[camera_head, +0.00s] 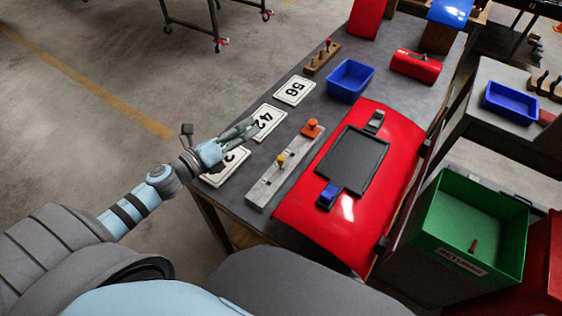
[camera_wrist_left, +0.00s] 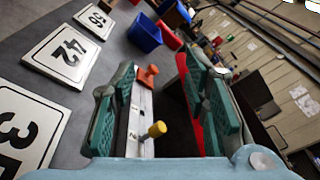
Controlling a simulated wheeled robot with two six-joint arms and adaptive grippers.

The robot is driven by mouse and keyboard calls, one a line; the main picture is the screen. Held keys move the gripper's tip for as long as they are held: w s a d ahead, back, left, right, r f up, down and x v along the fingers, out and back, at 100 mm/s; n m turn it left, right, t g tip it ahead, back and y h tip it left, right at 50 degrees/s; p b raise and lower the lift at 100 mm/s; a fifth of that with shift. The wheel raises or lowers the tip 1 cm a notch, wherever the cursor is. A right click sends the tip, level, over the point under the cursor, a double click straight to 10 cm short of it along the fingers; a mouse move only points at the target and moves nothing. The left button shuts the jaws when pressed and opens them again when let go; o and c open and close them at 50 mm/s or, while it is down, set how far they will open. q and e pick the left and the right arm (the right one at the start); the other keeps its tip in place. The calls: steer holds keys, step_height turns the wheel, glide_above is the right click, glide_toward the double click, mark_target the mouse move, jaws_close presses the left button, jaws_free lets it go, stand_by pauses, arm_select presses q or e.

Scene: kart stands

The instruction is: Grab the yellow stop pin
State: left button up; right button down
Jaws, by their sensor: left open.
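The yellow stop pin (camera_head: 281,160) stands in the near part of a long grey metal block (camera_head: 262,191) on the table. It also shows in the left wrist view (camera_wrist_left: 157,129), low between the fingers. An orange knob (camera_head: 312,126) sits at the far end of the same block. My left gripper (camera_head: 248,128) is open and empty. In the head view it is to the left of the pin, over the number plates. In the left wrist view its two green-padded fingers (camera_wrist_left: 165,100) are spread, with the pin apart from both. My right gripper is not in view.
Number plates marked 56 (camera_head: 295,91) and 42 (camera_head: 268,122) lie on the table, with another partly under my left gripper. A red panel (camera_head: 378,140) with a black plate lies right of the block. A blue bin (camera_head: 350,78) stands behind.

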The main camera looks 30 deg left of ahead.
mark_target(279, 158)
arm_select(q)
steer(key=s+f+m+g+h, duration=0.2)
steer(key=m+g+h, duration=0.15)
steer(key=m, duration=0.45)
steer(key=s+f+m+g+h, duration=0.1)
steer(key=s+m+g+h, duration=0.15)
steer(key=m+g, duration=0.4)
steer(key=shift+m+t, duration=0.8)
steer(key=shift+m, duration=0.05)
steer(key=p+x, duration=0.1)
steer(key=x, duration=1.2)
steer(key=shift+f+p, duration=0.25)
steer(key=shift+p, duration=0.1)
jaws_close()
